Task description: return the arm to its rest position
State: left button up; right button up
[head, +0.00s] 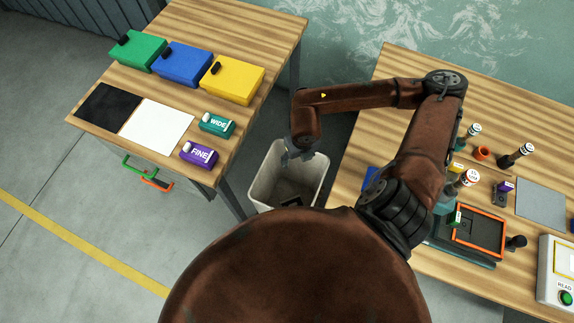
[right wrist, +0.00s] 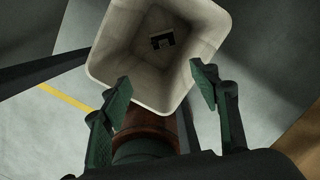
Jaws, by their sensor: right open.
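My right arm reaches forward from my body and bends left, with its forearm roughly level between the two tables. My right gripper (head: 300,152) hangs at the end of it over the back part of the pale bin (head: 262,180). In the right wrist view the two green fingers (right wrist: 158,100) are spread apart with nothing between them, and the open bin (right wrist: 108,55) lies beyond them. A small dark object (right wrist: 162,41) rests on the bin's floor. My left gripper is in neither view.
The left table (head: 255,30) holds green, blue and yellow boxes, a black and a white mat, and the WIDE (head: 217,125) and FINE (head: 199,156) blocks. The right table (head: 400,65) holds several upright tools, an orange-framed tray (head: 478,232) and a READ box (head: 556,270), close to my arm.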

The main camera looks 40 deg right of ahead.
dwell(0.3)
notch_tip(320, 180, down, 8)
jog(key=w+p, duration=0.1)
jog(key=p, duration=0.1)
jog(key=shift+w+d+p, duration=0.15)
jog(key=shift+d+p, duration=0.05)
jog(key=shift+p, duration=0.15)
jog(key=shift+f, duration=0.15)
dwell(0.5)
